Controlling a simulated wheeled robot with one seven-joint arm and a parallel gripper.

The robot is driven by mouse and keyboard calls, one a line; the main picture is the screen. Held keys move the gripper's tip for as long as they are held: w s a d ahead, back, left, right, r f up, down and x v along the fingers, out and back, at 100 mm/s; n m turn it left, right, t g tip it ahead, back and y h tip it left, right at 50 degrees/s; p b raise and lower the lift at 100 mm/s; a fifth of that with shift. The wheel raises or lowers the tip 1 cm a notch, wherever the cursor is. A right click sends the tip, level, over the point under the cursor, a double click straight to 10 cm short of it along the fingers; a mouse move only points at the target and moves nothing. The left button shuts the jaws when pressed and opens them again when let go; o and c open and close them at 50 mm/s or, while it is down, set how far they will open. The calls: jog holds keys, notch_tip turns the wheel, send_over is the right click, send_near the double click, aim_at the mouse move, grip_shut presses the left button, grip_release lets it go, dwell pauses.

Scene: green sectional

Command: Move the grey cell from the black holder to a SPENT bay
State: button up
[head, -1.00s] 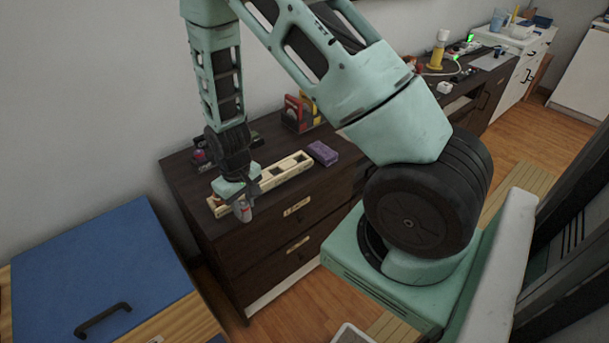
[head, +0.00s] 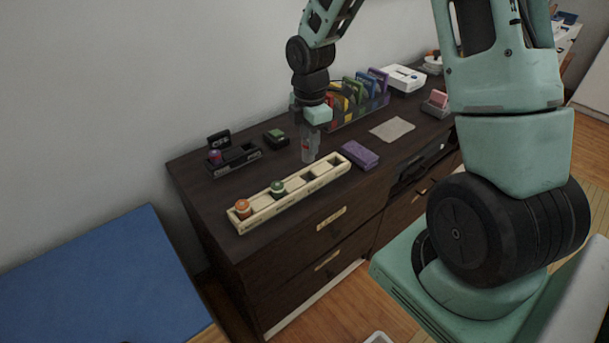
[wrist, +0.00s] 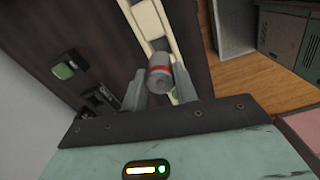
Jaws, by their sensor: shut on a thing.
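My gripper (head: 311,128) is shut on a grey cell (head: 309,150) with a reddish band. The cell hangs upright just behind the right half of the long cream tray (head: 262,212), seemingly above the dresser top. The wrist view shows the cell (wrist: 160,76) between both fingers, with the tray (wrist: 153,20) beyond it. An orange-topped cell (head: 243,208) and a green-topped cell (head: 277,187) sit in the tray's left bays; bays on the right look empty. The tray's lettering is too small to read.
A purple block (head: 359,155) lies right of the tray. A small black item with a green top (head: 276,137) stands behind the tray. A rack of coloured items (head: 357,98) is close behind my gripper on the right. Bare dresser top lies left of the tray.

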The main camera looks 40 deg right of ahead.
notch_tip(320, 180, down, 8)
jog(key=shift+f, duration=0.15)
dwell(0.3)
jog(key=shift+f, duration=0.2)
jog(key=o, duration=1.1)
jog(key=shift+c, duration=0.2)
